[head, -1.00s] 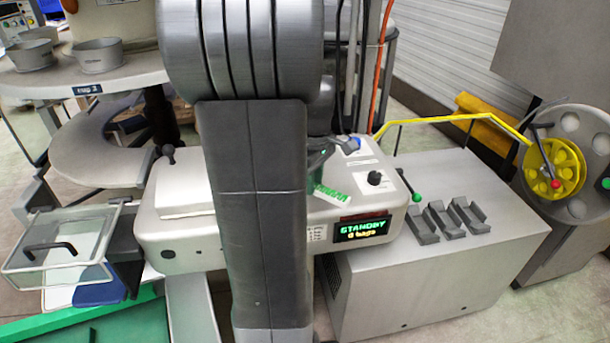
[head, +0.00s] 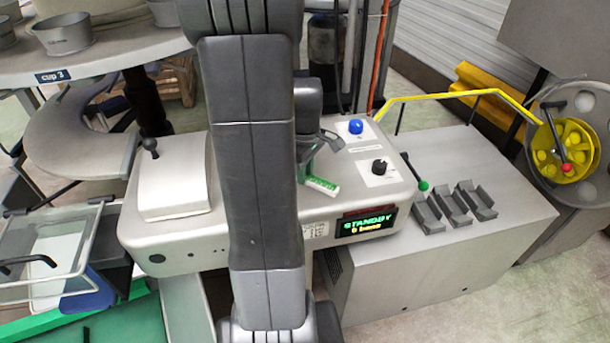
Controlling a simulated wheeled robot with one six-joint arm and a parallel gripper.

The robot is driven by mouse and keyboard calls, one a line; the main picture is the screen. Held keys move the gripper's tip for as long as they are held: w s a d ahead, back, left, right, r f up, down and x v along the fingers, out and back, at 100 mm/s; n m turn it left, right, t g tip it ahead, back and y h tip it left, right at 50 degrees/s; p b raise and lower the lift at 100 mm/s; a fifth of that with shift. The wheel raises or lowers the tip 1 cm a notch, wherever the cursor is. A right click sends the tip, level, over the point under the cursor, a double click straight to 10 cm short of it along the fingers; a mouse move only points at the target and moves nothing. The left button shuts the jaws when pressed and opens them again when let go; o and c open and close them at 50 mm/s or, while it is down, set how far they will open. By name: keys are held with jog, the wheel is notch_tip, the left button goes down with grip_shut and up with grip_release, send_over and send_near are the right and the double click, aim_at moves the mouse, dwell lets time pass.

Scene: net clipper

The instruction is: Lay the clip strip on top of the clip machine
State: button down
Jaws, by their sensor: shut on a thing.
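The clip machine (head: 365,217) is a light grey box with a rounded top. Its lit display reads STANDBY. The clip strip (head: 322,186) is a small green and white piece. It shows just right of my arm, low over or against the machine's top, left of the black knob. I cannot tell whether it touches the surface. My gripper (head: 308,170) is over the machine top, partly hidden behind my arm. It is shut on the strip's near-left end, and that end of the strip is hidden.
A blue button (head: 355,126) and a black knob (head: 379,167) stand on the machine top. A lever with a green ball (head: 423,186) sticks out at its right. Dark holders (head: 455,204) sit on the grey cabinet (head: 440,260). A yellow reel (head: 565,150) is farther right.

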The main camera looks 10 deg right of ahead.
jog(key=shift+f, duration=1)
jog(key=shift+f, duration=0.15)
jog(key=c, duration=1.2)
grip_release()
jog(key=shift+c, duration=0.2)
notch_tip(320, 180, up, 12)
jog(key=shift+r, duration=0.2)
